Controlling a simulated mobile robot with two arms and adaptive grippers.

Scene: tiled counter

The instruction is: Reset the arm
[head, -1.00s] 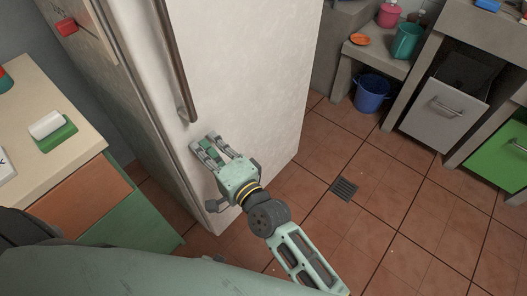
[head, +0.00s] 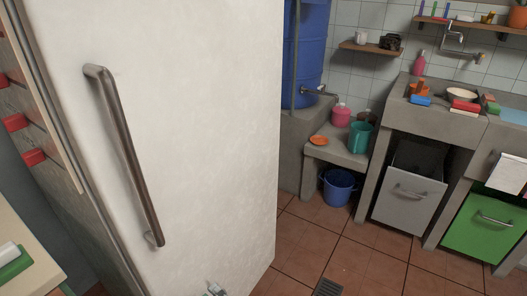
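Only the fingertips of my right gripper (head: 214,291) show, at the bottom edge of the head view, in front of the lower part of the white fridge (head: 205,120). The rest of that gripper and its arm are below the picture. Whether its fingers are open or shut cannot be made out. The fridge's long metal handle (head: 130,160) is up and to the left of the fingertips, apart from them. My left gripper is not in view.
A counter corner (head: 25,235) is at the lower left. On the right are a low concrete bench (head: 345,155), a blue bucket (head: 338,188), a grey bin (head: 408,200), a green drawer (head: 485,228) and a sink counter (head: 432,120). The tiled floor (head: 375,262) between is clear.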

